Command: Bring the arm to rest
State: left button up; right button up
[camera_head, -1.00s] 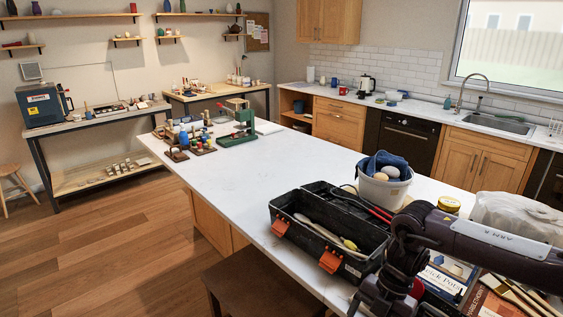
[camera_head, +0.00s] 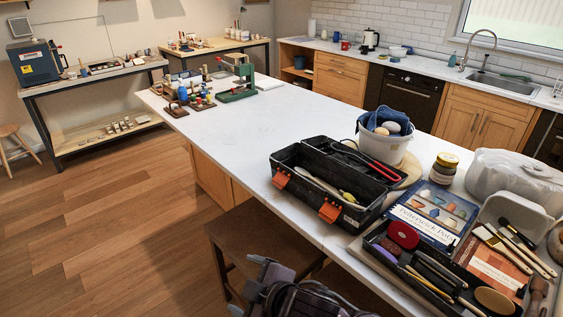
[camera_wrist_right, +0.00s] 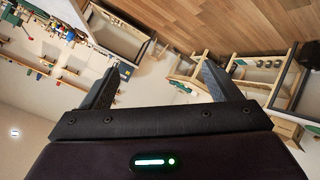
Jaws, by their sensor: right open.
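My right gripper (camera_wrist_right: 160,66) is open and empty in the right wrist view, its two black fingers spread apart. That view is turned over and looks out past the fingers at the floor and far workbenches. In the head view, part of my right arm (camera_head: 300,292) is low at the bottom edge, in front of the white table (camera_head: 300,130) and clear of the things on it. My left gripper is not in view.
A black toolbox (camera_head: 289,158), a white bucket (camera_head: 385,150), a book (camera_head: 432,212) and a tray of brushes and tools crowd the table's near right. A brown stool (camera_head: 255,240) stands beside my right arm. The table's middle is clear.

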jog(key=s+d+f+m+g+h, duration=0.25)
jog(key=s+d+m, duration=0.2)
jog(key=d, duration=0.45)
jog(key=s+d+f+m+g+h, duration=0.1)
jog(key=s+d+f+m+h, duration=0.3)
jog(key=d, duration=0.5)
jog(key=s+d+f+m+g+h, duration=0.1)
jog(key=s+d+f+m+h, duration=0.1)
jog(key=s+d+m, duration=0.55)
notch_tip(320, 180, down, 31)
jog(key=w+n+g+b, duration=0.1)
jog(key=n+g, duration=0.1)
jog(key=s+d+f, duration=0.2)
jog(key=s+f, duration=0.7)
jog(key=s+d+f+b, duration=0.1)
jog(key=s+d+f, duration=0.1)
jog(key=s+f, duration=0.8)
jog(key=shift+d+g, duration=0.15)
jog(key=shift+g, duration=0.2)
